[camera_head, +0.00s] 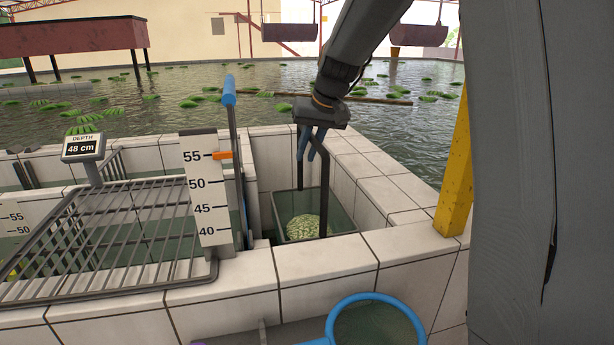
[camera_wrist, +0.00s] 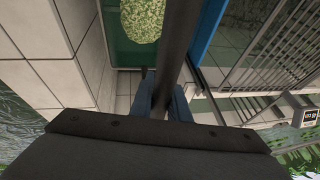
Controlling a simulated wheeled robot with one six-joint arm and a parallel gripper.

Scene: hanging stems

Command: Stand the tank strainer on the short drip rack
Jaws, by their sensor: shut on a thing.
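The tank strainer (camera_head: 324,214) appears as a grey-green tray-like basket with a tall dark handle, low inside a tiled basin, holding a pale green speckled mass (camera_head: 304,227). My gripper (camera_head: 312,152) is above it, with blue fingers shut on the top of the handle. In the wrist view the dark handle (camera_wrist: 180,45) runs between the fingers of my gripper (camera_wrist: 164,103), and the speckled mass (camera_wrist: 143,18) lies beyond. The drip rack (camera_head: 105,232), a grey wire grid, is left of the basin, beyond the depth scale. Whether the strainer touches the basin floor is unclear.
A white depth scale (camera_head: 206,190) and a blue-topped post (camera_head: 230,105) stand between rack and basin. A depth display (camera_head: 83,147) is behind the rack. A blue-rimmed net (camera_head: 375,318) is in front. A yellow post (camera_head: 456,165) is at right. Tiled walls surround the basin.

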